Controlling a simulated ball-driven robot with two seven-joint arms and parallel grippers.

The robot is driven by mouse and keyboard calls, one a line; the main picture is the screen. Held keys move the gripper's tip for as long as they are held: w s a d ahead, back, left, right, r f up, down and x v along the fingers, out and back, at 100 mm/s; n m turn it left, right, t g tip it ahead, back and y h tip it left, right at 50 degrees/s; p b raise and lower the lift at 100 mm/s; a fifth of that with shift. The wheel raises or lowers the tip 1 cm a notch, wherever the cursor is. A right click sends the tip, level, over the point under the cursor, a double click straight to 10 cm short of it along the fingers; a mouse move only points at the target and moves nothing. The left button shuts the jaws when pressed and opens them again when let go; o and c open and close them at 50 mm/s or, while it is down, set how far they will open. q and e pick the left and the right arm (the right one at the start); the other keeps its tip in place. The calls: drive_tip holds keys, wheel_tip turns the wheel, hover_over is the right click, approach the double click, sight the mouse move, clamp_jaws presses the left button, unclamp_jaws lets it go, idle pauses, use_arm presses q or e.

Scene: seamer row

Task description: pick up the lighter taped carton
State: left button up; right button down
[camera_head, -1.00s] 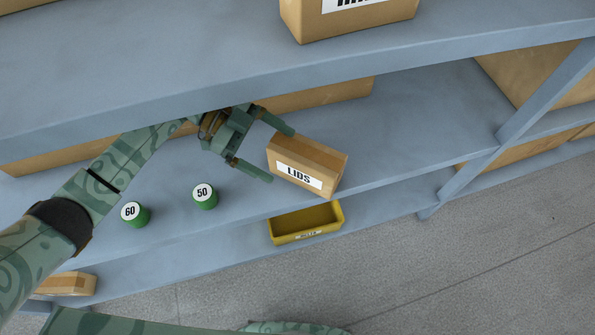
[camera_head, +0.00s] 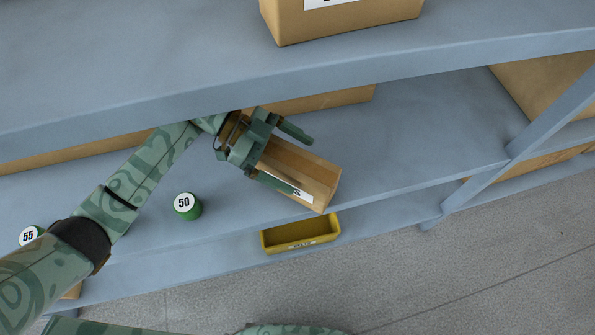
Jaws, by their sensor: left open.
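A brown taped carton (camera_head: 318,178) stands on the middle shelf near its front edge. A tape strip runs along its top. The white label on its front is mostly hidden by my lower finger; only the last letter shows. My left gripper (camera_head: 309,168) comes in from the left, open, with one finger over the carton's front face and the other by its far side. I cannot tell whether the fingers touch it. A larger carton (camera_head: 335,22) with a cut-off label stands on the upper shelf. Weight cannot be judged by sight. My right gripper is not in view.
The upper shelf (camera_head: 150,70) overhangs my left forearm closely. Green pucks marked 50 (camera_head: 187,206) and 55 (camera_head: 30,236) sit on the middle shelf. A yellow tray (camera_head: 300,234) is below. A slanted post (camera_head: 480,175) stands right; shelf space right of the carton is clear.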

use_arm(q)
drive_tip(key=shift+r, duration=0.1)
drive_tip(key=c, duration=2)
drive_tip(key=shift+r, duration=0.1)
